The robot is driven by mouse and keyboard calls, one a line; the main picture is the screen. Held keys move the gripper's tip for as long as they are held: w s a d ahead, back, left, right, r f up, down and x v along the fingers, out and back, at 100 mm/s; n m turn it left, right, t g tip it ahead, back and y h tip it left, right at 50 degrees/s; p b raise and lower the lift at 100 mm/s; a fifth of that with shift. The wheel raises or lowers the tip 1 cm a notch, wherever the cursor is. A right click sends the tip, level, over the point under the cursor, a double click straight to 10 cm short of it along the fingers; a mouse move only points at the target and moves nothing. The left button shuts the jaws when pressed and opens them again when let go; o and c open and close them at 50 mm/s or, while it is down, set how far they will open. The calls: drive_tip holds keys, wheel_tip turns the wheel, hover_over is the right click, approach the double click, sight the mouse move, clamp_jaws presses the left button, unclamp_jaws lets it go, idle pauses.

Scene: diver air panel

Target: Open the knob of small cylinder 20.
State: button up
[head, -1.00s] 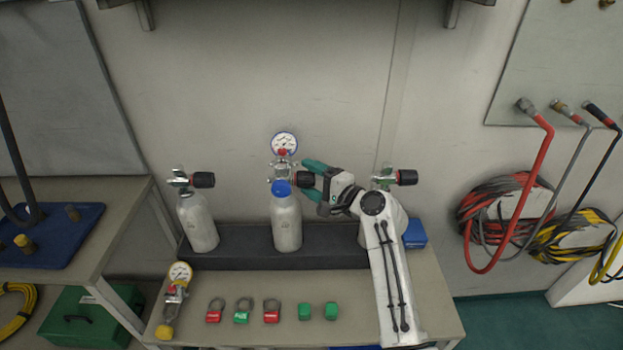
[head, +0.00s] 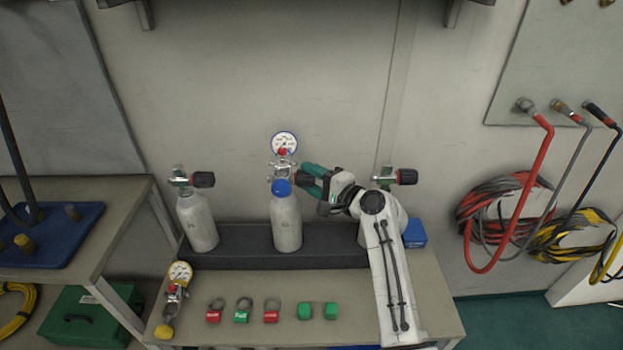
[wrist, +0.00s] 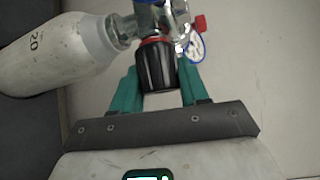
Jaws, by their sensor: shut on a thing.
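My gripper (head: 310,179) comes from the right and is shut on this knob. In the wrist view the green fingers lie on both sides of it. In the head view the fingers hide part of the knob.
A second cylinder (head: 197,222) with a black knob stands to the left; a third, with its knob (head: 407,177), is mostly hidden behind my arm. Padlocks (head: 243,311), green blocks (head: 305,311) and a spare gauge (head: 179,273) lie on the bench front. Hoses (head: 510,215) hang at right.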

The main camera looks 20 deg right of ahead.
drive_tip(key=shift+f+b, duration=0.35)
drive_tip(key=shift+b, duration=0.25)
drive_tip(key=n+t+b, duration=0.1)
drive_tip(key=b, duration=0.4)
drive_tip(key=shift+f+y, duration=0.3)
drive_tip(key=n+t+y+b, duration=0.1)
drive_tip(key=n+b, duration=0.2)
drive_tip(key=b, duration=0.7)
drive_tip(key=shift+t+y, duration=0.3)
drive_tip(key=shift+t, duration=0.1)
drive_tip(key=n+t+y+b, duration=0.1)
drive_tip(key=n+y+b, duration=0.1)
drive_tip(key=b, duration=0.9)
drive_tip(key=shift+n, duration=0.7)
drive_tip(key=n+y+b, duration=0.1)
drive_tip(key=b, duration=0.4)
drive_tip(key=shift+r+n+y, duration=0.15)
drive_tip(key=shift+n+y, duration=0.15)
drive_tip(key=shift+n, duration=0.1)
drive_tip(key=shift+w+r+n+y+b, duration=0.15)
drive_tip(key=shift+n+y+b, duration=0.3)
drive_tip(key=shift+b, duration=0.65)
drive_tip(key=shift+r, duration=0.1)
drive_tip(key=o, duration=1)
drive_tip(key=shift+r, duration=0.15)
